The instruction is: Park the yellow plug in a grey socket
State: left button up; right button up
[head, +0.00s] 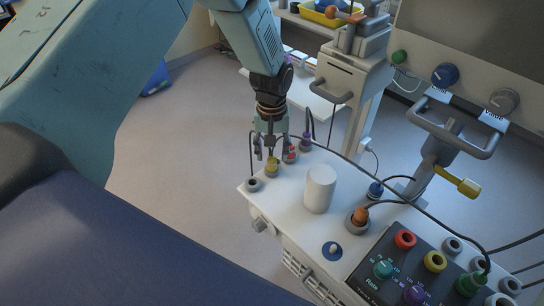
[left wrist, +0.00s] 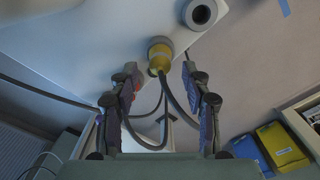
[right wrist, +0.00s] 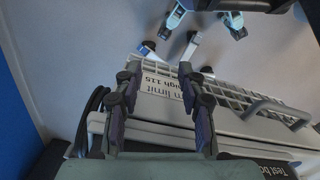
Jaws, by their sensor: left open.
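The yellow plug (head: 271,164) stands at the far left corner of the white cart top, in what looks like a grey collar. It also shows in the left wrist view (left wrist: 160,55), with a dark cable at its end. My left gripper (head: 271,150) is open, pointing down just above the plug; its fingers (left wrist: 160,90) are apart, with the plug beyond the tips. A grey socket (head: 254,185) with a dark hole is beside the plug, also seen in the left wrist view (left wrist: 200,12). More grey sockets (head: 453,245) line the panel's right. My right gripper (right wrist: 158,78) is open and empty.
A red-marked plug (head: 290,154) and a purple plug (head: 306,143) stand close right of the yellow one. A white cylinder (head: 320,188) and an orange plug (head: 360,215) stand on the cart. The dark panel has a yellow socket (head: 435,261). Loose cables cross the cart.

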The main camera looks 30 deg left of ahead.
aim_at(271, 158)
pick_arm(q)
notch_tip(271, 158, up, 9)
jog(key=shift+r, duration=0.15)
jog(key=shift+s, duration=0.15)
